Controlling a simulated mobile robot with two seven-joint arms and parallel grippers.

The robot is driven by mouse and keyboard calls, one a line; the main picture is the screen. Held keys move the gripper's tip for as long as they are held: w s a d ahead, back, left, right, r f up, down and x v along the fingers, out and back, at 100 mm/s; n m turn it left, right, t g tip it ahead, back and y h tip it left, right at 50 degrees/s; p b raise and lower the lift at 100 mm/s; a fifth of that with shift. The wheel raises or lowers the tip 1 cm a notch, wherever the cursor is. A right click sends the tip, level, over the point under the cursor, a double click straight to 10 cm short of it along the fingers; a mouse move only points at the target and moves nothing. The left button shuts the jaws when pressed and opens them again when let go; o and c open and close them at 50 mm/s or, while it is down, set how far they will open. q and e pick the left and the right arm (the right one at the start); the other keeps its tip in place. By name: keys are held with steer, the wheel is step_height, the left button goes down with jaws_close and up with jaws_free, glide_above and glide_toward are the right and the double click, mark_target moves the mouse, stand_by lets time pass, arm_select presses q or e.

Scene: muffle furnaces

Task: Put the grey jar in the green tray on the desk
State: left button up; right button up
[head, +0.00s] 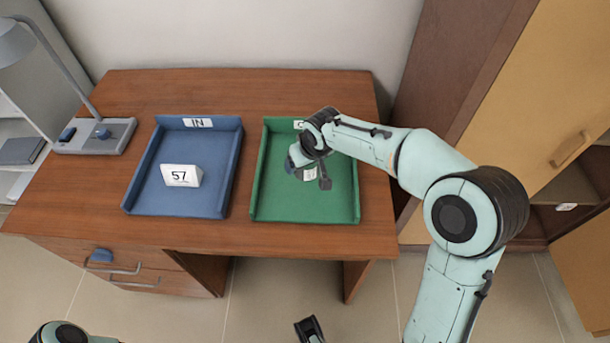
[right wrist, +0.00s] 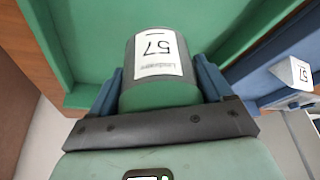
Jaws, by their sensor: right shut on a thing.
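The grey jar (right wrist: 131,65) has a white label reading 57 and sits between the blue fingers of my right gripper (right wrist: 160,88). In the head view, my right gripper (head: 298,162) is over the green tray (head: 285,206), shut on the jar. The jar's label (head: 310,174) shows there beside the wrist, and the rest of the jar is mostly hidden. The jar is within the tray's outline; I cannot tell whether it touches the tray floor.
A blue tray (head: 228,178) marked IN, holding a white card (head: 181,175) reading 57, stands left of the green tray on the wooden desk (head: 250,90). A grey lamp (head: 95,134) is at the desk's left. A tall cabinet (head: 560,80) stands to the right.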

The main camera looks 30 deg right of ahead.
mark_target(305, 174)
step_height(305, 174, down, 6)
steer(key=shift+r+b, duration=0.1)
steer(key=shift+b, duration=0.35)
steer(key=shift+f, duration=0.2)
steer(key=o, duration=1.2)
steer(key=shift+c, duration=0.2)
steer(key=shift+r, duration=0.1)
steer(key=shift+r, duration=0.3)
steer(key=p+v, duration=0.1)
steer(key=v, duration=1)
steer(key=shift+s+r+p, duration=0.25)
steer(key=shift+p, duration=0.05)
